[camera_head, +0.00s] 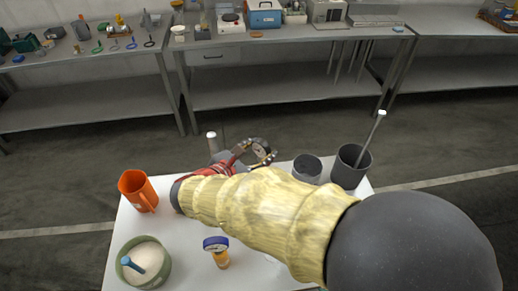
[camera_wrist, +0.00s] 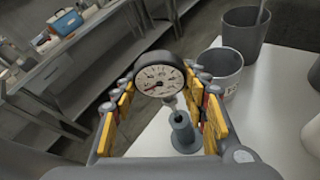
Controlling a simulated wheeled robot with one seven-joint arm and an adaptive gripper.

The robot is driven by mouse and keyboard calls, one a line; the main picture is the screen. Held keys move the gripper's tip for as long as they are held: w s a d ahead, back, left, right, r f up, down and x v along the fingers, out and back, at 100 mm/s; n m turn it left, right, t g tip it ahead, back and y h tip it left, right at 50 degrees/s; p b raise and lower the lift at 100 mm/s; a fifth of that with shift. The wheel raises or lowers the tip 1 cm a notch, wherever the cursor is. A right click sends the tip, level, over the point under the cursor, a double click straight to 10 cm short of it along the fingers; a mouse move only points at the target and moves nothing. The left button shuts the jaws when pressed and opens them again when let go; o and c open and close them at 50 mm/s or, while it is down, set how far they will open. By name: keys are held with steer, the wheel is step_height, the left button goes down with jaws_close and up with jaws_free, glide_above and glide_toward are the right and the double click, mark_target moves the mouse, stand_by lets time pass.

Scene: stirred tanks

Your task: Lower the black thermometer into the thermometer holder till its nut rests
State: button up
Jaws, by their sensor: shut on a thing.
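The black thermometer has a round white dial with a black rim; in the wrist view its dial (camera_wrist: 158,79) faces me between the fingers of my gripper (camera_wrist: 165,98). My gripper is shut on it, with yellow-padded fingers on both sides. A short piece of its stem shows below the dial; the nut is not clear. The thermometer holder (camera_wrist: 183,133), a blue-grey upright tube on a wider foot, stands on the white table just below the dial. Whether the stem is inside it I cannot tell. In the head view the thermometer (camera_head: 258,149) shows beyond my arm, at my gripper (camera_head: 249,157).
A grey beaker (camera_head: 307,168) and a dark grey pot (camera_head: 350,165) with a rod stand to the right. An orange jug (camera_head: 138,190), a green bowl of white powder (camera_head: 143,262) and a blue-lidded jar (camera_head: 217,252) stand on the white table (camera_head: 188,262). Workbenches stand behind.

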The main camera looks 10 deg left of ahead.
steer(key=shift+f+b, duration=1.3)
steer(key=shift+f, duration=1.5)
steer(key=o, duration=1.3)
steer(key=v, duration=1.2)
